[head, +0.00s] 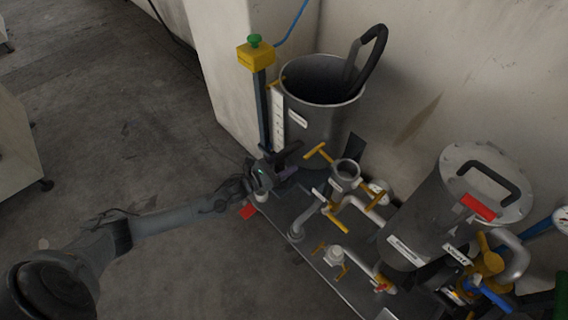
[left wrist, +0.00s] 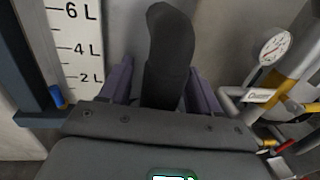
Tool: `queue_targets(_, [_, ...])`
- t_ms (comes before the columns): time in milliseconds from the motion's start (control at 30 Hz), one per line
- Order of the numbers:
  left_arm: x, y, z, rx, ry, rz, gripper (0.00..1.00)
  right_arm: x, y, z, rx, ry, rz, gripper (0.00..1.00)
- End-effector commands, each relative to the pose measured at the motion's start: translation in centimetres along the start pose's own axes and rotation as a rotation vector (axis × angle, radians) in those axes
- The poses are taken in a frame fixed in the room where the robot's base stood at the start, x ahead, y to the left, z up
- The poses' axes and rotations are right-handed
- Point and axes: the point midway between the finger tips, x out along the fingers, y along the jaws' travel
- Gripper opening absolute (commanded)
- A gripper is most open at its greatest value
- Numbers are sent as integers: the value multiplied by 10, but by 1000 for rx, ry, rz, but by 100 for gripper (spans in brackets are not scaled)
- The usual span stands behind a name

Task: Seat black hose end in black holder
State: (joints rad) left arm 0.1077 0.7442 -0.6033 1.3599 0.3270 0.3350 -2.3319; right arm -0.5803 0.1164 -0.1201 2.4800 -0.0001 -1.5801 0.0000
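My left gripper (head: 287,165) is low in front of the grey open tank (head: 325,120), at the left end of the bench. In the left wrist view its two purple fingers (left wrist: 160,90) stand apart with a thick black hose-like piece (left wrist: 168,55) between them. A narrow gap shows at the left finger. The fingertips are partly hidden, so I cannot tell whether they grip it. A black hose (head: 372,48) loops up over the tank rim, with its lower part inside. I cannot make out the black holder for certain. My right gripper is not in view.
A white litre scale (head: 279,122) and a blue post with a yellow button box (head: 256,55) stand left of the tank. Pipes with yellow valve handles (head: 318,152) and a lidded vessel (head: 445,215) crowd the right. Open floor (head: 130,130) lies to the left.

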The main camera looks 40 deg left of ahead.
Motion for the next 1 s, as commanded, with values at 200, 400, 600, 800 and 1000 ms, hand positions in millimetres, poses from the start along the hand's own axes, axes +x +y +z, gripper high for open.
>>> queue_targets(200, [-3, 1, -7, 1, 16, 3, 70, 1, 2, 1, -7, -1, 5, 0])
queue_targets(400, [-8, 0, -10, 0, 24, 3, 70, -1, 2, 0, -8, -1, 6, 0])
queue_targets(600, [-31, 0, -8, 0, 27, 1, 70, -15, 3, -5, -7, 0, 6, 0])
queue_targets(800, [-65, 0, -3, 0, 17, 1, 70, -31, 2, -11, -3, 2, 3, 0])
queue_targets(1000, [-93, 0, -1, -1, 8, 1, 70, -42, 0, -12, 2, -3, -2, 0])
